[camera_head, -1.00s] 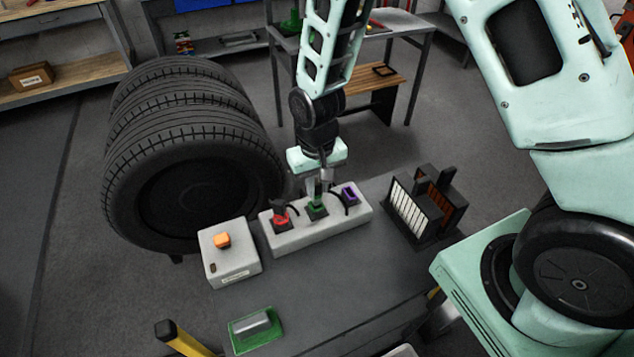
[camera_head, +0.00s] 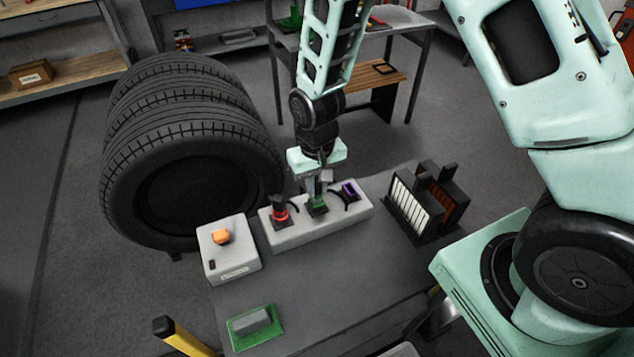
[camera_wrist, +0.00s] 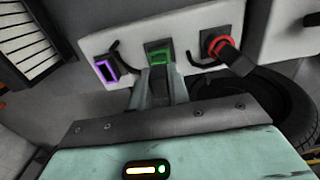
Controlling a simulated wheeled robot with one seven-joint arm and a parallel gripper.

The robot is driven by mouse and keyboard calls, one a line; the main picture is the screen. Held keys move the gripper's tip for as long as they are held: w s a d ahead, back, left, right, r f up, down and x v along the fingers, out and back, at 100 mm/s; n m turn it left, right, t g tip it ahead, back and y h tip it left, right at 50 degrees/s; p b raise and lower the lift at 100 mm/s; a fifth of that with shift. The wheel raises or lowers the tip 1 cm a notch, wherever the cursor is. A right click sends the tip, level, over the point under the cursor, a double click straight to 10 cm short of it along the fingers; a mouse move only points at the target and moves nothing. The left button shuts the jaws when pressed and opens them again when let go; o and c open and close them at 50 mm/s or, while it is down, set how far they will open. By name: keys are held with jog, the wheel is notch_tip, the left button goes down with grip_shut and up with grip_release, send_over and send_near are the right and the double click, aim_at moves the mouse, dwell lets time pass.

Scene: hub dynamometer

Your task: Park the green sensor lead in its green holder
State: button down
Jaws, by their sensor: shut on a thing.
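A pale grey block (camera_head: 292,238) on the table carries a red-ringed, a green-framed and a purple-framed fitting in a row. My gripper (camera_head: 318,190) points down at the middle, green-framed fitting (camera_head: 317,204). In the wrist view my gripper (camera_wrist: 161,85) is shut just beside the green frame (camera_wrist: 159,57). It holds the green sensor lead there, but the fingers hide most of it, and I cannot tell whether the lead is seated in the frame. A separate green tray (camera_head: 270,336) with a grey block on it lies at the table's front left.
A black plug (camera_head: 279,208) stands in the red ring on the left; the purple frame (camera_head: 349,189) is on the right. A grey box with an orange knob (camera_head: 221,237) stands left. A black rack with white slats (camera_head: 408,208) stands right. The table (camera_head: 330,290) is clear in front.

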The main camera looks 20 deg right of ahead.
jog(key=shift+f, duration=0.2)
jog(key=shift+f+b, duration=0.5)
jog(key=c, duration=1.3)
grip_release()
jog(key=shift+o, duration=0.2)
notch_tip(320, 180, up, 18)
jog(key=b, duration=0.2)
jog(key=shift+f, duration=0.25)
